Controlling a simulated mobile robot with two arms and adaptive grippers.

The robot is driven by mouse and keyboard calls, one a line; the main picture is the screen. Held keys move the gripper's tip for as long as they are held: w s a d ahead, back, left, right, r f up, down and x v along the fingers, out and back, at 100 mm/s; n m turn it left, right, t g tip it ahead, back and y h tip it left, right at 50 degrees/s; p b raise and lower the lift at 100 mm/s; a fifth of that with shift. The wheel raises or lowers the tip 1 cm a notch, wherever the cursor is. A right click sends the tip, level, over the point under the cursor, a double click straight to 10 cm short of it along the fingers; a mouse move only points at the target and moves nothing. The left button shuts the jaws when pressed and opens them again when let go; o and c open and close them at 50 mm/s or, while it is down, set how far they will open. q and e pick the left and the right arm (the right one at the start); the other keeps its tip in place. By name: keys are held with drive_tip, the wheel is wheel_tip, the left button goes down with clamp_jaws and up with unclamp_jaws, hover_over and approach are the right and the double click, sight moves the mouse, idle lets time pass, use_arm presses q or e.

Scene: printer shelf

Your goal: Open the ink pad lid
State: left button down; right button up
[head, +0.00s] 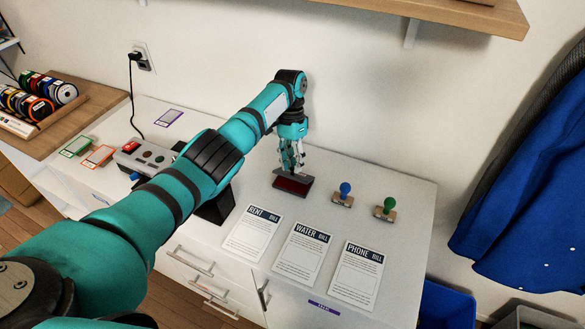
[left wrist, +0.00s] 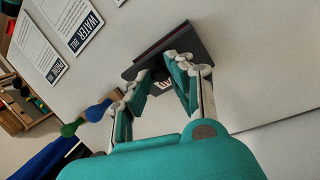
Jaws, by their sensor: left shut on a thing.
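The ink pad (head: 291,186) is a small dark case with a dark red face, on the white cabinet top near the middle of the head view. My left gripper (head: 292,164) reaches down from above onto its back edge. In the left wrist view the ink pad (left wrist: 172,42) shows as a dark slab with a reddish-brown strip, and the gripper's fingers (left wrist: 165,78) are closed on its near edge. The lid seems tilted up from the red pad, but the fingers partly hide it and its angle cannot be told. My right gripper is out of view.
A blue-handled stamp (head: 344,194) and a green-handled stamp (head: 386,209) stand right of the ink pad. Rent (head: 252,235), water (head: 302,252) and phone (head: 356,275) bills lie in front. A grey device (head: 150,158) sits to the left. The wall is close behind.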

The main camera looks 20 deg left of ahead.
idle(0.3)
use_arm(q)
drive_tip(key=c, duration=1.2)
unclamp_jaws()
drive_tip(key=v, duration=0.7)
drive_tip(key=shift+w+r, duration=0.1)
drive_tip(key=shift+r, duration=0.15)
